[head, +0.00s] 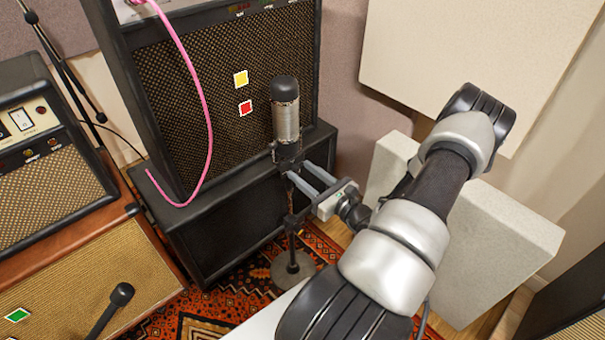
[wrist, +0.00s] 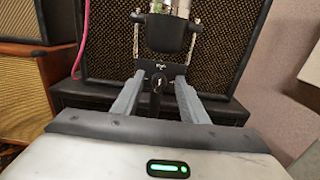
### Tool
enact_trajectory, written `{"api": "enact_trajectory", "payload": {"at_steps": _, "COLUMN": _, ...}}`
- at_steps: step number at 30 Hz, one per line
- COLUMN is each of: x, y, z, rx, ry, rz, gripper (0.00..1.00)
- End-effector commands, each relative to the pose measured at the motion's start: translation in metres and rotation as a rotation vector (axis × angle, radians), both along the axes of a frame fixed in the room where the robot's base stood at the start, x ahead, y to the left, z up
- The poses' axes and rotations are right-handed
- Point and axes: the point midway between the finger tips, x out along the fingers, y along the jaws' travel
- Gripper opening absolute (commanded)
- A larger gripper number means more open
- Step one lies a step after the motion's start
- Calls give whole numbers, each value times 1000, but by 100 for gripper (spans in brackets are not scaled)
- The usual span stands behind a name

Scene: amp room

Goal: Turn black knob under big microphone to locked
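The big microphone (head: 286,112) stands upright on a stand, silver-grey with a dark top. In the wrist view its lower body (wrist: 165,32) hangs in a black mount. Under it is a small black part with white marks, which looks like the knob (wrist: 158,76). My gripper (head: 298,168) reaches in from the right just below the microphone. In the wrist view my gripper's fingers (wrist: 159,80) are spread, one on each side of the black knob. I cannot tell whether they touch it. The knob's setting is not readable.
A large amplifier (head: 165,95) stands close behind the microphone on a black cabinet (head: 230,225). A pink cable (head: 203,105) hangs down its front. The microphone stand's round base (head: 291,271) rests on a patterned rug. Smaller amplifiers (head: 50,190) and another microphone (head: 122,294) are at left.

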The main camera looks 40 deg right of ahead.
Motion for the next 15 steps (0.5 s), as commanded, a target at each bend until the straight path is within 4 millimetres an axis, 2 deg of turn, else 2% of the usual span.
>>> {"api": "enact_trajectory", "payload": {"at_steps": 4, "x": 8, "y": 1, "z": 0, "rx": -1, "ry": 0, "rz": 1, "gripper": 39}}
{"api": "enact_trajectory", "payload": {"at_steps": 12, "x": 9, "y": 1, "z": 0, "rx": 0, "ry": 0, "rz": 1, "gripper": 39}}
{"api": "enact_trajectory", "payload": {"at_steps": 15, "x": 9, "y": 1, "z": 0, "rx": 0, "ry": 0, "rz": 1, "gripper": 22}}
